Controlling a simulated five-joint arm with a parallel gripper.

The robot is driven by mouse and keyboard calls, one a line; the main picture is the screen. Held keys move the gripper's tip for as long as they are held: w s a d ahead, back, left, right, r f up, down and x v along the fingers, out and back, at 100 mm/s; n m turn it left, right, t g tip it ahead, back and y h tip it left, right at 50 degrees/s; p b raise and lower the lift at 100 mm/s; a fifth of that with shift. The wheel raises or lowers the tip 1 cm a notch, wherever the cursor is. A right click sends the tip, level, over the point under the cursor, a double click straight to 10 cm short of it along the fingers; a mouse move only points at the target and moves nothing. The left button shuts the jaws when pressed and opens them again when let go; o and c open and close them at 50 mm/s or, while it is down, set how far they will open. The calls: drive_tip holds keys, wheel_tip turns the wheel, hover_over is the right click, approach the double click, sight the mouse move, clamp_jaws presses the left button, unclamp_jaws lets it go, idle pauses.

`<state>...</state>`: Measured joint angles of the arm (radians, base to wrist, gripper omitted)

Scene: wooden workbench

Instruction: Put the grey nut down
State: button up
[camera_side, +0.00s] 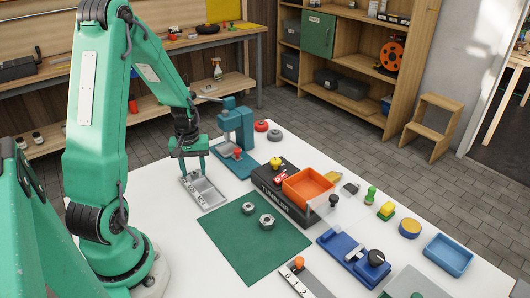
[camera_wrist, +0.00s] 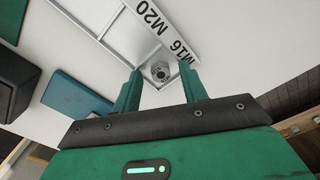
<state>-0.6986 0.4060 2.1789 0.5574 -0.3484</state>
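A grey nut (camera_wrist: 160,72) shows in the wrist view, beyond and between my fingertips, with a gap to each finger. It lies in the light sorting tray (camera_wrist: 112,38), close to the M16 end of the label strip. My gripper (camera_wrist: 160,70) is open and empty. In the side view, my gripper (camera_side: 192,172) is just above the tray (camera_side: 205,194), and the nut in the tray is too small to make out.
A teal press (camera_side: 238,125) stands behind the tray. A black tumbler (camera_side: 268,190) with an orange bin (camera_side: 308,188) is right of the mat's far edge. A blue vise (camera_side: 352,258) and blue tray (camera_side: 448,254) lie further right. The mat's near part is clear.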

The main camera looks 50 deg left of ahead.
sight(196, 175)
drive_tip(key=shift+r, duration=0.1)
wheel_tip(196, 175, up, 13)
idle(1.0)
idle(0.5)
drive_tip(key=s+d+r+m+t, duration=0.2)
drive_tip(key=d+r+m, duration=0.1)
drive_tip(key=d, duration=0.4)
drive_tip(key=s+d+r+m+t, duration=0.1)
drive_tip(key=d+r+m, duration=0.2)
drive_tip(key=d+m, duration=0.2)
drive_tip(key=s+d+r+m+t, duration=0.2)
drive_tip(key=d+r+m, duration=0.2)
drive_tip(key=d, duration=0.7)
drive_tip(key=shift+s+d+t, duration=0.25)
drive_tip(key=shift+s+t, duration=0.05)
drive_tip(key=shift+w+r, duration=0.1)
